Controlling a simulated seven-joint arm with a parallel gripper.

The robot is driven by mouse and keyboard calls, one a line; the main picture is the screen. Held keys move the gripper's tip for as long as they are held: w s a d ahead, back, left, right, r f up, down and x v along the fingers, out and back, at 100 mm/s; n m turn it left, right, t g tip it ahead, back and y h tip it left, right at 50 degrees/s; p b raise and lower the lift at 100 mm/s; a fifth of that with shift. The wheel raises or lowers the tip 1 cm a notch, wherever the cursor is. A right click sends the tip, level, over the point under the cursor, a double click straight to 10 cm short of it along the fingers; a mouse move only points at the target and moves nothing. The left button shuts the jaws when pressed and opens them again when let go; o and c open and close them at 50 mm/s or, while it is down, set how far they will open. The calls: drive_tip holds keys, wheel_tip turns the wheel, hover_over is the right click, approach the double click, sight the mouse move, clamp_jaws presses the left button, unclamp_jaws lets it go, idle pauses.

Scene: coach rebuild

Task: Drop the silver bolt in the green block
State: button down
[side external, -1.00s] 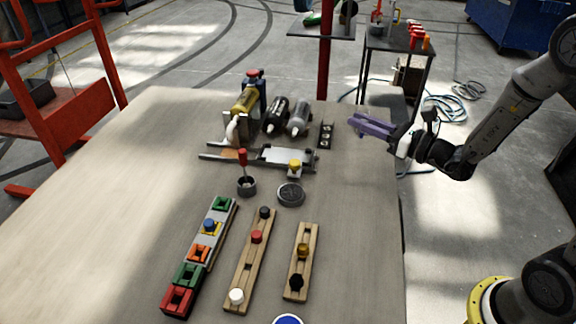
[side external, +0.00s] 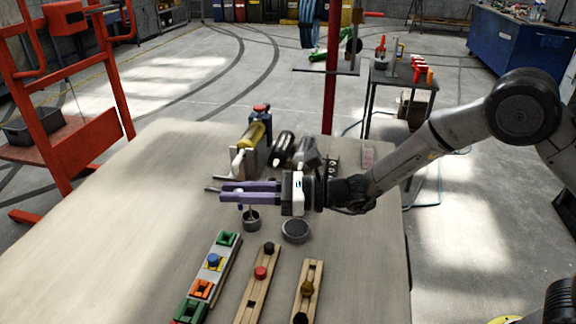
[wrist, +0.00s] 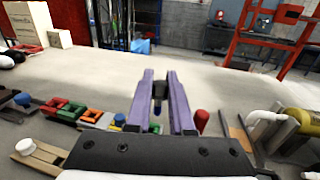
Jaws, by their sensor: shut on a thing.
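My gripper (side external: 222,191), with purple fingers, points left in the side view, above the table's middle. A row of coloured blocks is below and nearer the camera. A green block (side external: 227,238) is at its far end and another green block (side external: 188,311) is near its front. Both look empty on top. A blue bolt (side external: 213,259) sits in the yellow block between them.
A small dark cup (side external: 251,221) and a round grey dish (side external: 296,231) are under my gripper. A red-topped piece (wrist: 202,121) stands beside the right finger in the wrist view. Wooden strips (side external: 260,289) hold several bolts. Machine parts (side external: 283,146) are behind. The table's left is clear.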

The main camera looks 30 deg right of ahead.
drive_tip(key=s+a+f+n+g+y, duration=0.1)
drive_tip(key=s+a+n+g, duration=0.15)
drive_tip(key=s+a, duration=0.4)
drive_tip(key=s+a+n+g+y, duration=0.1)
drive_tip(key=s+a+n+g, duration=0.2)
drive_tip(key=a, duration=0.6)
drive_tip(key=shift+m, duration=0.75)
drive_tip(key=shift+s+d+f, duration=0.1)
drive_tip(key=shift+s+f, duration=0.05)
drive_tip(key=shift+f, duration=0.65)
drive_tip(key=shift+s+f, duration=0.2)
drive_tip(key=shift+f, duration=0.6)
drive_tip(key=shift+s+d+f, duration=0.1)
drive_tip(key=shift+s+f, duration=0.05)
drive_tip(key=shift+f, duration=0.65)
drive_tip(key=shift+f, duration=0.7)
drive_tip(key=shift+f, duration=0.25)
